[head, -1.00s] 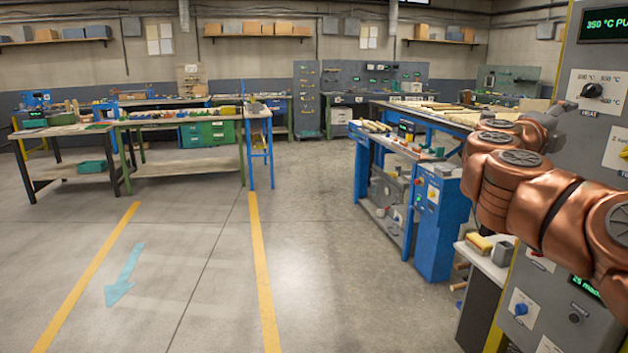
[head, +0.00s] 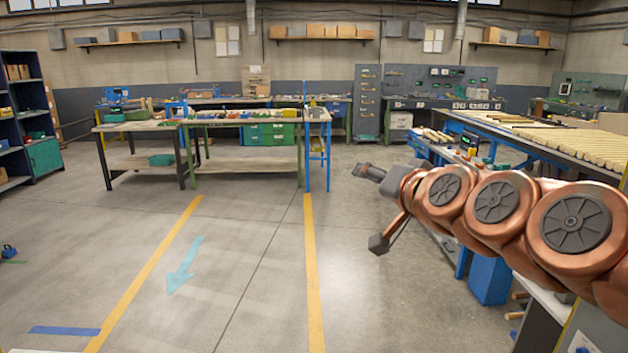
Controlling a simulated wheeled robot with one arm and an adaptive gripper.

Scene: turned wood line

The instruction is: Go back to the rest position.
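My copper arm reaches in from the right side of the head view, stretched out toward the left. My gripper (head: 364,171), small and dark grey, seems to be at the arm's far left end, in the air over the open floor. A dark block (head: 379,243) on a thin copper piece hangs below the wrist.
A blue workbench (head: 490,278) stands behind my arm at the right. A long table with rows of pale wooden pieces (head: 560,135) lies beyond it. Green-framed (head: 245,160) and black-framed benches (head: 140,158) stand further back. The floor between the yellow lines (head: 314,270) is clear.

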